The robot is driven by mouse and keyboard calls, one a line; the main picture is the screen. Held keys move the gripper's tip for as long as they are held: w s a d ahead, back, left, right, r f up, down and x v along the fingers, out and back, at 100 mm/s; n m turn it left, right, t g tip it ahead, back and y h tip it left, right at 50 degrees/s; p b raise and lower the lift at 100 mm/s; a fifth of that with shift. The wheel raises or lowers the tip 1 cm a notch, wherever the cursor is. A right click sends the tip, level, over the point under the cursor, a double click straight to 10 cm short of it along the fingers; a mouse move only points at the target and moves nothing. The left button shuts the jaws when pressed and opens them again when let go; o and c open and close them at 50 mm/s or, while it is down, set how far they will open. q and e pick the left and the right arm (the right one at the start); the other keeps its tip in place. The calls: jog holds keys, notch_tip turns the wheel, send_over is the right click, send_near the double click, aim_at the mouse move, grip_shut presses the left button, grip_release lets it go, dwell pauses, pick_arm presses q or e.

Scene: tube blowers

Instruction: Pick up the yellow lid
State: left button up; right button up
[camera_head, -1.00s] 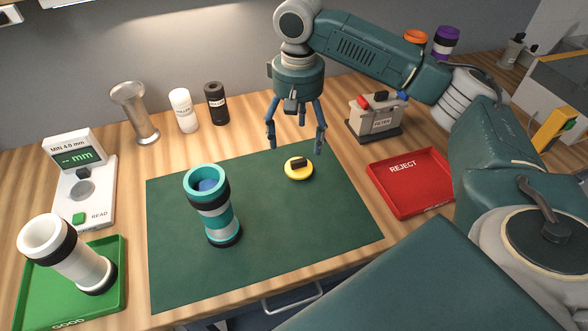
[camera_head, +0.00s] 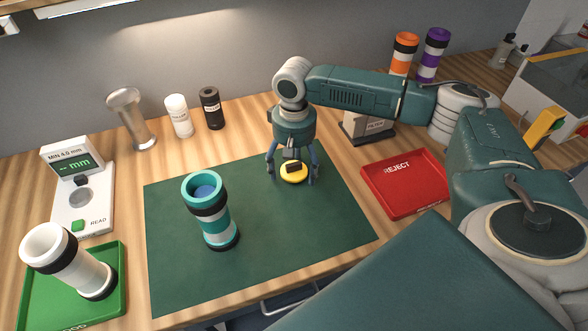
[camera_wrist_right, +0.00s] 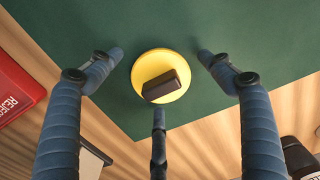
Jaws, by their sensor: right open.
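The yellow lid (camera_head: 294,176) is a round disc with a dark block-shaped handle on top. It lies on the green mat (camera_head: 265,245), near its back edge. My right gripper (camera_head: 293,178) is directly above and around it, pointing down, with its fingers spread open. In the right wrist view, the lid (camera_wrist_right: 161,76) sits between the open fingers (camera_wrist_right: 160,75), with visible gaps on both sides. No finger clearly touches it. A teal tube (camera_head: 212,212) with black and white bands and something blue inside stands on the mat to the left. My left gripper is not in view.
A red REJECT tray (camera_head: 408,202) lies to the right of the mat. A green tray (camera_head: 110,300) holding a white tube (camera_head: 65,262) is at the left, below a measuring gauge (camera_head: 75,170).

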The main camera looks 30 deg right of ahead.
jog(key=c, duration=1.2)
jog(key=shift+r, duration=0.1)
jog(key=shift+c, duration=0.2)
